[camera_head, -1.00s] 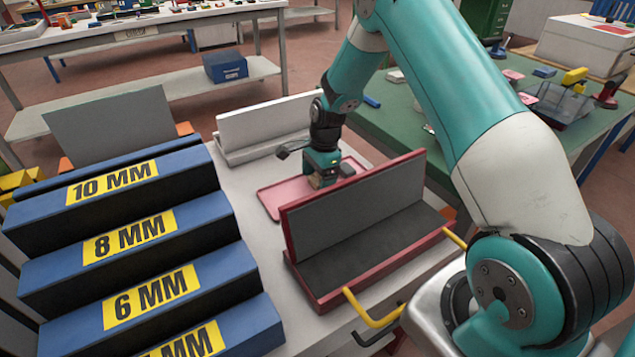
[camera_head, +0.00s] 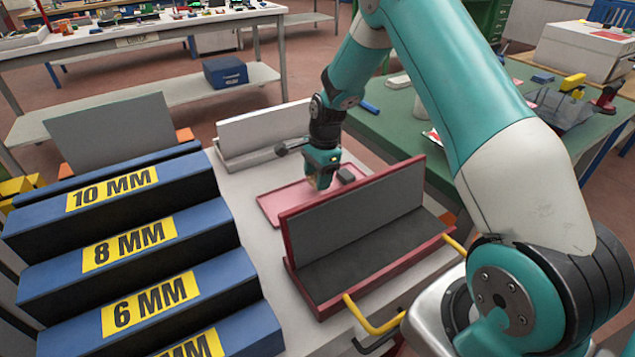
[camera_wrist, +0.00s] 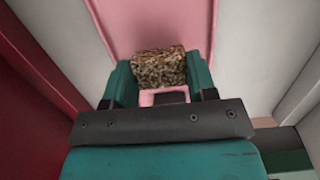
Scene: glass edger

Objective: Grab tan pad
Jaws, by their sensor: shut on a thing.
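The tan pad (camera_wrist: 158,68) is a speckled brown block between the two teal fingers of my gripper (camera_wrist: 160,85) in the wrist view. My gripper is shut on it, over the pink tray. In the head view my gripper (camera_head: 322,178) is at the tray, behind the red-framed rack, and the pad is hidden there. The pink tray (camera_head: 273,202) lies on the pale table. A small dark grey block (camera_head: 346,175) is beside my gripper on its right.
The red-framed rack (camera_head: 352,225) with grey faces stands close in front of the tray. A white rack (camera_head: 262,130) is behind it. Blue steps marked in mm (camera_head: 115,225) fill the left. A green table (camera_head: 400,125) is at the right.

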